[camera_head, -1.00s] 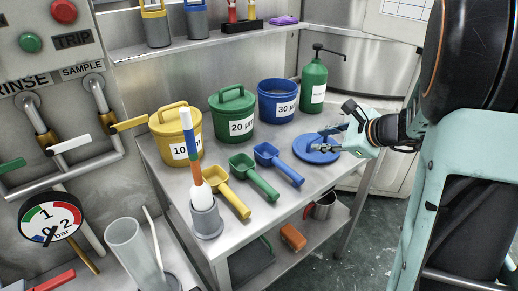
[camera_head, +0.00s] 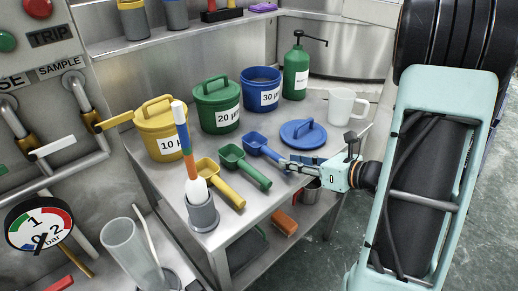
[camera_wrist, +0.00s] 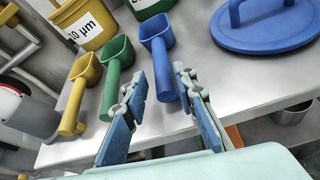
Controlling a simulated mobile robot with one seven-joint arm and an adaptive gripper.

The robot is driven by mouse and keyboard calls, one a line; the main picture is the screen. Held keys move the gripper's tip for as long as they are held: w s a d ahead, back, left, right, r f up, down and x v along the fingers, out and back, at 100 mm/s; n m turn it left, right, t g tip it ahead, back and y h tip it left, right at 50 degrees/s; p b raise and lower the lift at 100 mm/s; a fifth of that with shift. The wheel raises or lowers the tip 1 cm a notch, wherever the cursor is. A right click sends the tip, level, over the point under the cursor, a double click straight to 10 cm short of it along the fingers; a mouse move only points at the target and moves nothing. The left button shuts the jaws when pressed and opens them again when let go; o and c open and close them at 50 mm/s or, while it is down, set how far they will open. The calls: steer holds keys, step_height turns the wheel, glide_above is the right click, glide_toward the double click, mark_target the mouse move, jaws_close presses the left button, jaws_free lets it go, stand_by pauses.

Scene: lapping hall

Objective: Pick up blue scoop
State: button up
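The blue scoop (camera_head: 258,143) lies on the steel table, to the right of a green scoop (camera_head: 240,164) and a yellow scoop (camera_head: 218,180). Its handle points toward my gripper (camera_head: 285,164). In the wrist view the blue scoop (camera_wrist: 156,36) is at the upper middle. The end of its handle shows between the two fingertips of my gripper (camera_wrist: 160,82). The fingers are apart; I cannot tell whether either one touches the handle, or how high they are above it.
A blue lid (camera_head: 303,135) lies close to the right of the scoop. Blue (camera_head: 249,94), green (camera_head: 215,118) and yellow (camera_head: 157,141) tubs stand behind. A white jug (camera_head: 345,108) and green pump bottle (camera_head: 295,75) stand at the back right. A grey holder (camera_head: 202,214) stands front left.

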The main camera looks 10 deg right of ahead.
mark_target(278, 159)
steer(key=b+x, duration=0.1)
steer(key=x, duration=0.5)
steer(key=shift+d, duration=0.15)
jaws_close()
